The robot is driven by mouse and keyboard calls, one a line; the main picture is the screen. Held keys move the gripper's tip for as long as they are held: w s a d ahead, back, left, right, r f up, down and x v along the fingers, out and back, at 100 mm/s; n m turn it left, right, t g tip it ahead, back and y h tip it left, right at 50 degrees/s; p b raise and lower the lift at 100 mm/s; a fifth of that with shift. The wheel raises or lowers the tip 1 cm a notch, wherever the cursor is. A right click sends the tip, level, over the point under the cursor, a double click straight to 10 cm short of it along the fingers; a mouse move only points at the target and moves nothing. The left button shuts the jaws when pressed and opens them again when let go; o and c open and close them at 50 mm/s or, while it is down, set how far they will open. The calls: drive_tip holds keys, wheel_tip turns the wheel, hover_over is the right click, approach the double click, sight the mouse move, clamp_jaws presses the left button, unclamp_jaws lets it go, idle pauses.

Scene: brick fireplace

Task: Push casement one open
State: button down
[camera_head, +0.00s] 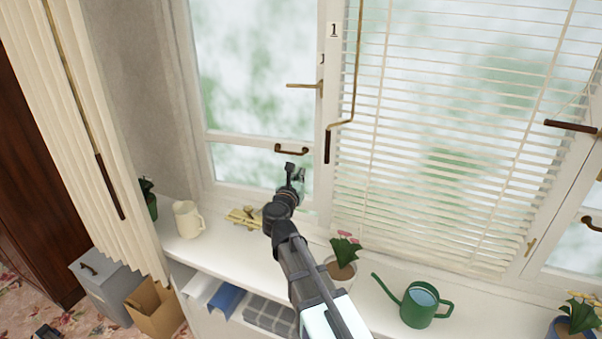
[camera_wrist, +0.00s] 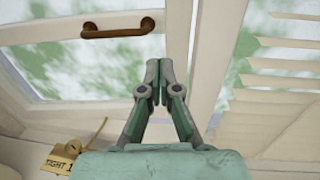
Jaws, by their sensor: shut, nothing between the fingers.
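Casement one (camera_head: 262,140) is the left window, with a white frame and frosted, green-mottled glass; a "1" is marked on the post to its right. A bronze pull handle (camera_head: 291,150) sits on its lower rail and also shows at upper left in the wrist view (camera_wrist: 118,29). A brass lever (camera_head: 303,86) on the right edge points left, level. My gripper (camera_head: 297,176) is below the pull handle, in front of the lower pane. In the wrist view my gripper (camera_wrist: 160,75) is shut and empty, in front of the white frame. I cannot tell whether it touches the casement.
A brass piece (camera_head: 243,217) with a tag lies on the sill (camera_head: 235,252).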

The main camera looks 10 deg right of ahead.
sight(311, 153)
drive_tip(key=p+x, duration=0.3)
drive_tip(key=x, duration=0.8)
drive_tip(key=shift+w+p, duration=0.2)
drive_tip(key=shift+p, duration=0.2)
